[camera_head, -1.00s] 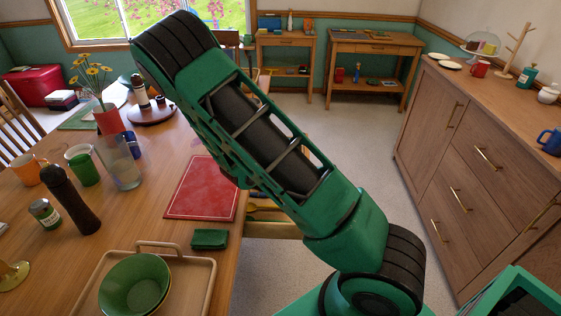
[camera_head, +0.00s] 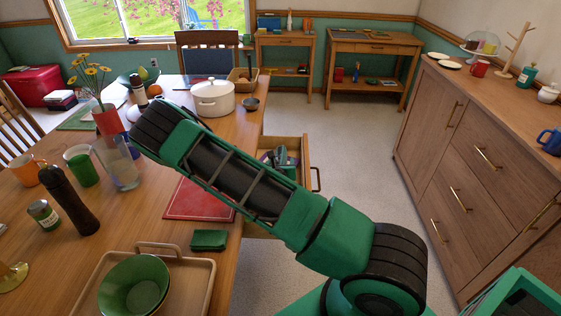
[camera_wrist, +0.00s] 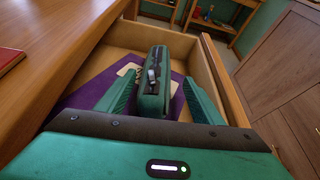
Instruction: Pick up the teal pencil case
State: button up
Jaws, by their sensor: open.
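The teal pencil case (camera_wrist: 152,98) stands upright on edge in the open drawer (camera_wrist: 205,62) in the wrist view, with a silvery zip-like detail on its upper edge. My gripper (camera_wrist: 160,77) is open, with one finger on each side of the case. A gap shows between the case and each finger, and the case's near end runs down to the dark gripper body. In the head view, the drawer (camera_head: 306,166) sticks out from the table, with small teal shapes inside; case and fingers are hard to tell apart there.
A purple flat item (camera_wrist: 97,98) with a pale patch lies on the drawer floor. The wooden table (camera_wrist: 65,45) edge is close on the left. On the table are a red mat (camera_head: 200,203), a folded green item (camera_head: 208,240) and a white pot (camera_head: 212,100). Floor is free on the right.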

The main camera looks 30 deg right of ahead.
aim_at(281, 157)
jog(key=shift+a+x, duration=0.2)
jog(key=shift+x, duration=2.8)
jog(key=shift+w, duration=0.15)
jog(key=c, duration=1.3)
jog(key=shift+c, duration=0.3)
jog(key=shift+r, duration=0.15)
